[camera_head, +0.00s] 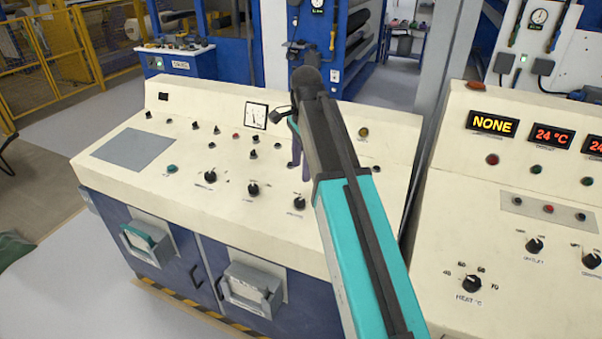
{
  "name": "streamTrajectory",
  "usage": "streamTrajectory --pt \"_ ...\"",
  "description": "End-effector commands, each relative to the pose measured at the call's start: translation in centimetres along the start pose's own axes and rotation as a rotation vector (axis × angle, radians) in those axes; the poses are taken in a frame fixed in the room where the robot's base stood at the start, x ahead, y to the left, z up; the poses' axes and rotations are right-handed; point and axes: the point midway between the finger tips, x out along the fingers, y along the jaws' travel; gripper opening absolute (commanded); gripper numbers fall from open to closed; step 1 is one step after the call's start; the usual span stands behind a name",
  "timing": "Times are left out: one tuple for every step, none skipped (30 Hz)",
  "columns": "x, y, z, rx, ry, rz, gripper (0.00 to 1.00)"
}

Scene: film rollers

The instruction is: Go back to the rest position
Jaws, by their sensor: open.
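My arm, teal and black, reaches up from the bottom of the picture over the left cream control console (215,145). Its far end bends down behind the forearm, so my gripper (299,162) is only partly visible. The dark fingers point down above the console top, right of the square dial gauge (256,115). The jaws are open and I see nothing held in them. Whether the fingertips touch the console cannot be told.
A right console (560,165) carries a yellow "NONE" display (492,123), red "24 °C" displays and several knobs. Black knobs (253,189) line the left console's front. Below are boxes on blue cabinet doors (252,288). Yellow fencing (55,50) stands back left; grey floor (75,270) is open at left.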

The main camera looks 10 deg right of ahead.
Motion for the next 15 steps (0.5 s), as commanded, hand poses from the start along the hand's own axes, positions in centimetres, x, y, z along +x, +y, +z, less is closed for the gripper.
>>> streamTrajectory --pt "-0.23 -0.02 -0.02 0.0 0.0 0.0 0.48" --pt "-0.33 0.0 -0.01 0.0 0.0 0.0 0.48" --pt "-0.41 0.02 -0.01 0.0 0.0 0.0 0.48" --pt "-0.46 0.02 -0.01 0.0 0.0 0.001 0.48" --pt "-0.49 0.03 -0.01 0.0 0.0 0.001 0.48" --pt "-0.5 0.03 -0.01 0.0 0.0 0.001 0.48" --pt "-0.51 0.04 -0.01 0.0 0.0 0.001 0.48" --pt "-0.51 0.04 -0.01 0.0 0.0 0.001 0.48" --pt "-0.5 0.04 0.0 0.0 0.0 0.001 0.48" --pt "-0.5 0.04 0.0 0.0 0.0 0.001 0.48" --pt "-0.49 0.04 0.0 0.0 0.0 0.001 0.48" --pt "-0.49 0.04 0.0 0.0 0.0 0.001 0.48" --pt "-0.49 0.04 0.0 0.0 0.0 0.001 0.48" --pt "-0.51 0.03 0.0 0.0 0.0 0.001 0.48" --pt "-0.58 0.03 0.0 0.0 0.0 0.0 0.48"
